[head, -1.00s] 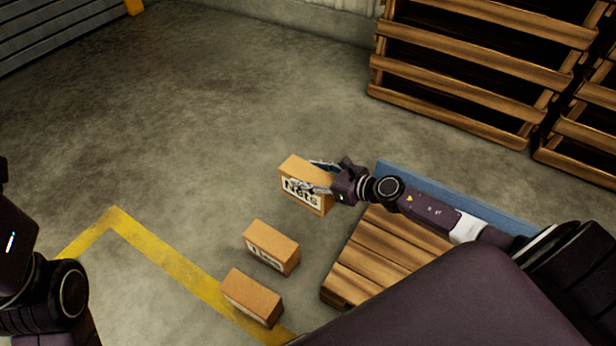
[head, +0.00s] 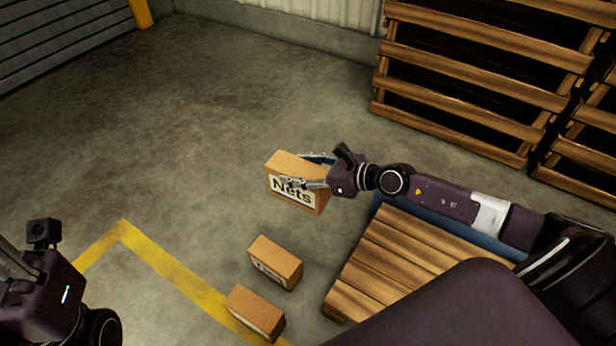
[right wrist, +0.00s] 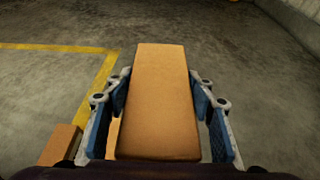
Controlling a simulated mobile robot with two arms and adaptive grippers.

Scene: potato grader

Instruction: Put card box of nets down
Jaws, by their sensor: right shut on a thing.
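The card box of nets (head: 292,188) is a brown cardboard box with a white "Nets" label on its side. My right gripper (head: 306,170) is shut on it, with fingers on two opposite sides. In the right wrist view the box (right wrist: 163,100) lies between the blue-padded fingers of the gripper (right wrist: 165,112). It looks roughly level; I cannot tell exactly how high it is above the floor. My left gripper's fingers are not clearly seen; only part of my left arm shows at the lower left.
Two smaller cardboard boxes, one (head: 275,262) behind the other (head: 255,311), stand on the floor beside a yellow line (head: 170,268). A wooden pallet (head: 388,255) lies right of them. Stacked pallet crates (head: 475,85) stand at the back right. The floor (head: 190,130) behind and left is clear.

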